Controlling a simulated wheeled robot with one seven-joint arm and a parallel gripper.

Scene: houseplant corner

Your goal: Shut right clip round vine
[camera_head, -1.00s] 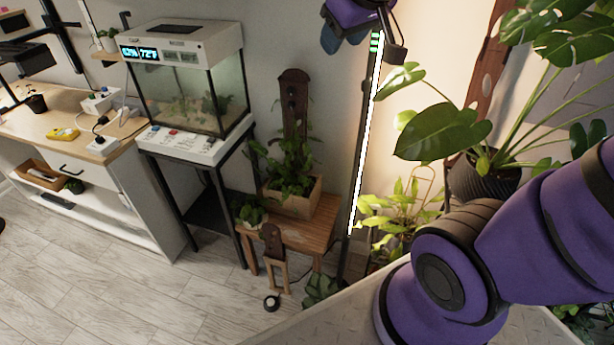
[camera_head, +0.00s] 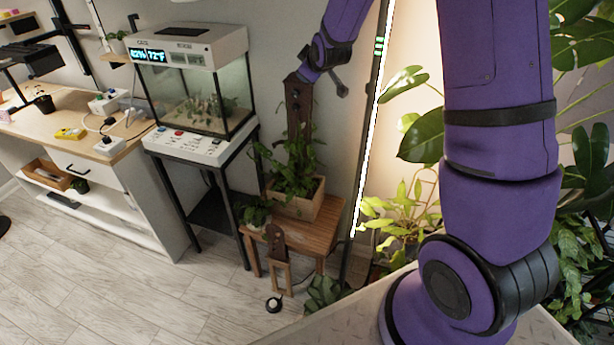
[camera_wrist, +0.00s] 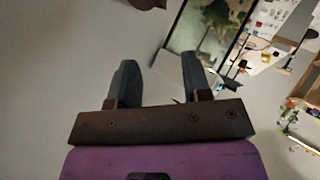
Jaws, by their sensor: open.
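A leafy vine (camera_head: 297,168) grows from a wooden planter box (camera_head: 300,204) and climbs a dark brown board (camera_head: 298,104) behind it in the head view. I cannot make out the right clip in either view. My gripper (camera_head: 305,75) is at the top of the board, close to the wall. In the wrist view my gripper (camera_wrist: 160,75) is open, with nothing between its two dark fingers. A small brown shape (camera_wrist: 147,3) shows at the top edge of that view; I cannot tell what it is.
A glass terrarium (camera_head: 195,95) on a black stand is left of the board. A bright light bar (camera_head: 372,120) stands to its right. The planter rests on a wooden stool (camera_head: 318,236). A large-leaved plant (camera_head: 425,138) is partly behind my arm.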

